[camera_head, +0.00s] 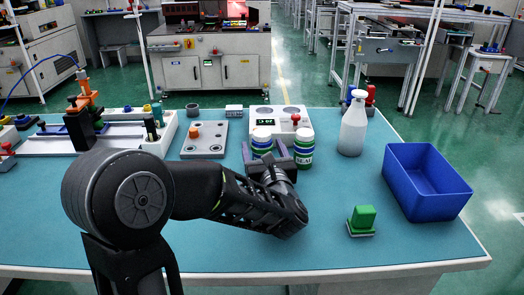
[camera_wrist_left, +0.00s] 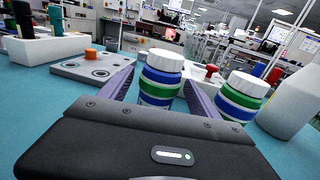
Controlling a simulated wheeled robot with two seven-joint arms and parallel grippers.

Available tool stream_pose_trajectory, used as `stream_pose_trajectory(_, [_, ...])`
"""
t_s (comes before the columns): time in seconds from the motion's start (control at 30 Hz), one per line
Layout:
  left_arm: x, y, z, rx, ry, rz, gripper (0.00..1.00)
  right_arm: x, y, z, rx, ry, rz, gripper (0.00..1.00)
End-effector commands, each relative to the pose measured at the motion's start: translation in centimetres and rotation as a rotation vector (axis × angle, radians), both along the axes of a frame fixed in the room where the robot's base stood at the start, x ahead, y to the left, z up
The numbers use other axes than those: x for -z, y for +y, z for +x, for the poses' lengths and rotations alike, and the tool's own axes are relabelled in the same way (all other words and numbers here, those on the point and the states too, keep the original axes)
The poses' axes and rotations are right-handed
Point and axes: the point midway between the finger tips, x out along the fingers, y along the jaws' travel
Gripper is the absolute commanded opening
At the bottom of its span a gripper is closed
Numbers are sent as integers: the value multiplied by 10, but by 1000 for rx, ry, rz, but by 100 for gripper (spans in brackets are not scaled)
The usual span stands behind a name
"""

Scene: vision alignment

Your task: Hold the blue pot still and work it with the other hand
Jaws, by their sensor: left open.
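A white-capped pot with blue and green bands (camera_head: 262,138) stands upright on the teal table, and it also shows in the left wrist view (camera_wrist_left: 160,78). It looks like the bluer of two similar pots. My left gripper (camera_head: 267,157) is open, with one finger on each side of this pot; I cannot tell whether either finger touches it. The second pot (camera_head: 304,148), with green and blue bands, stands just to the right, outside the fingers, and shows in the left wrist view (camera_wrist_left: 238,98). My right gripper is not in view.
Behind the pots is a white device with a display (camera_head: 281,117). A grey plate with an orange knob (camera_head: 203,140) lies left. A white bottle (camera_head: 353,125), blue bin (camera_head: 425,205) and green block (camera_head: 362,219) stand right.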

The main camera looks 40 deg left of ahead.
Motion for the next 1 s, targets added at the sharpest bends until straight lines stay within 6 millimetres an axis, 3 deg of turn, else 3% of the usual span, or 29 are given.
stream_pose_trajectory(0.27, [-1, 25, 23, -1, 1, 1, 72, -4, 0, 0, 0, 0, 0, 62])
stream_pose_trajectory(0.87, [-1, 26, 24, 0, 0, 0, 72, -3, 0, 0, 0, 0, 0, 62])
stream_pose_trajectory(1.0, [-1, 26, 24, 0, 0, 0, 61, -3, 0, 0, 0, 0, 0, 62])
